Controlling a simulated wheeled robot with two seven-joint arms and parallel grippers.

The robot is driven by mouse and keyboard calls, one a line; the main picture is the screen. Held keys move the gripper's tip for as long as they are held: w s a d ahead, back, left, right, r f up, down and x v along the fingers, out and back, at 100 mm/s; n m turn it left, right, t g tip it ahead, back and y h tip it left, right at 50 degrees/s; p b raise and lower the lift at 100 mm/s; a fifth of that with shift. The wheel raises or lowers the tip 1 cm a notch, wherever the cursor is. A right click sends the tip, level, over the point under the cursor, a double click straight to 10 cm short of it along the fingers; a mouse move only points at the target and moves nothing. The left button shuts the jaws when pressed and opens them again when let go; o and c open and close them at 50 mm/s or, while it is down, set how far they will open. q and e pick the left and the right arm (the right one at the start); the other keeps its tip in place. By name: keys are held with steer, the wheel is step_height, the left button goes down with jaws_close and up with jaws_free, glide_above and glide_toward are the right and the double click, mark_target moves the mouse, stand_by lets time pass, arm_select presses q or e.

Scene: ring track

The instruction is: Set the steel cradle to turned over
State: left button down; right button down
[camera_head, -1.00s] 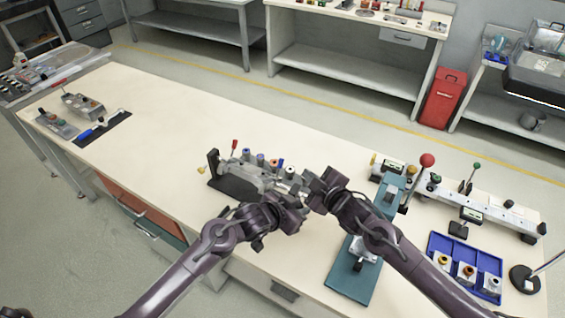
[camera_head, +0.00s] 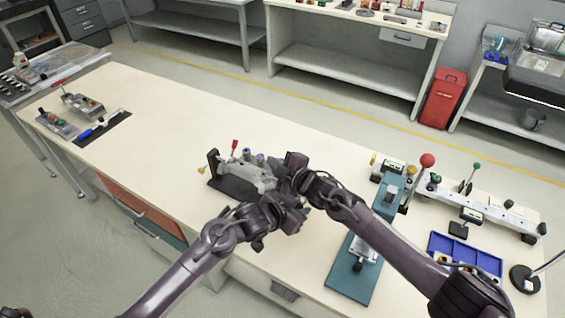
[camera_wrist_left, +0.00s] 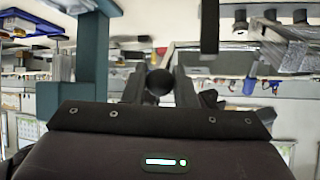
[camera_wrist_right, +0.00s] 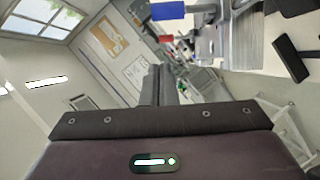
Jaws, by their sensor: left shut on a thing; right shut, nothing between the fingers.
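The steel cradle (camera_head: 243,172) is a grey metal block carrying several coloured knobs, beside a black upright plate and base (camera_head: 214,165) in the middle of the bench. Its knobs point up, and my arms hide its right end in the head view. My left gripper (camera_head: 286,203) is at that end, low. In the left wrist view its fingers (camera_wrist_left: 160,88) are shut on a black ball knob (camera_wrist_left: 159,81). My right gripper (camera_head: 286,182) is just above it, shut and empty. Its closed fingers show in the right wrist view (camera_wrist_right: 165,85), with a blue knob (camera_wrist_right: 167,10) beyond.
A teal press (camera_head: 388,195) with a red ball lever stands close to the right, near my right arm. A blue tray (camera_head: 470,252) lies front right. The bench left of the cradle is clear up to a small fixture (camera_head: 85,105).

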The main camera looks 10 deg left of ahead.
steer(key=shift+w+d+f, duration=0.9)
steer(key=shift+w+f, duration=0.1)
steer(key=shift+w, duration=0.2)
steer(key=shift+w+d+f+m, duration=0.3)
steer(key=shift+w+d+f, duration=0.1)
steer(key=shift+w+d, duration=0.15)
arm_select(q)
steer(key=c, duration=1.2)
jaws_free()
steer(key=shift+c, duration=0.2)
arm_select(e)
steer(key=shift+a, duration=0.2)
